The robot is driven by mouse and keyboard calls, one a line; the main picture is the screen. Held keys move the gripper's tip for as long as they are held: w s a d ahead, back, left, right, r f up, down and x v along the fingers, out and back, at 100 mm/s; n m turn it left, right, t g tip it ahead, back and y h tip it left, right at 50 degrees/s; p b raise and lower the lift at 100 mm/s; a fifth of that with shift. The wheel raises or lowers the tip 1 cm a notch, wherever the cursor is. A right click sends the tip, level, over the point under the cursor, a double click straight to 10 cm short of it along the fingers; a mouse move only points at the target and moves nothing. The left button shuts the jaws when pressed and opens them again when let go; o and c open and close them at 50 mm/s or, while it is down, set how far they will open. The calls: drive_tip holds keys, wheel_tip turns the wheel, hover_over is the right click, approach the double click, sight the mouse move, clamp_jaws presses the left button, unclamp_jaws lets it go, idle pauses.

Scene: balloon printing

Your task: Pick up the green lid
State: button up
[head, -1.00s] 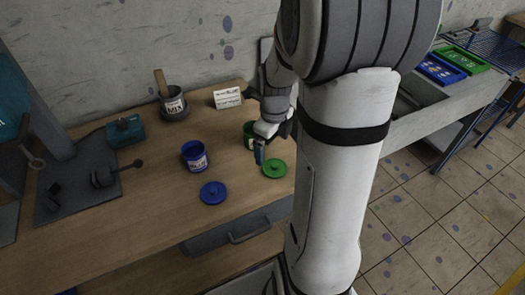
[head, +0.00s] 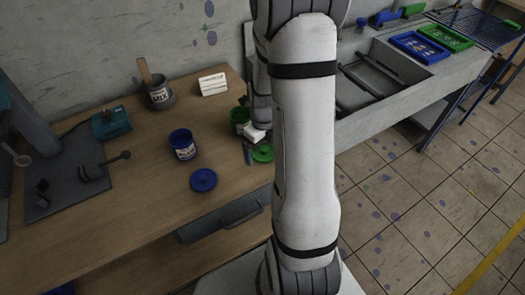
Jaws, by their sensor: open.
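The green lid (head: 263,153) lies flat on the wooden table, near its right edge, with a small knob on top. My gripper (head: 248,154) is at the left edge of the lid, pointing down. Its fingers are small, dark and partly hidden, so I cannot tell whether they touch the lid. The gripper is open. The green can (head: 239,117) stands just behind the gripper and is partly covered by it.
A blue can (head: 182,145) and a blue lid (head: 204,180) stand left of my gripper on the wooden table (head: 130,195). A mixing pot (head: 160,99) and a white card (head: 212,84) are behind. Blue and green trays (head: 418,47) lie on the right bench.

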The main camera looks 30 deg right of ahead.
drive_tip(key=shift+c, duration=0.2)
drive_tip(key=c, duration=1)
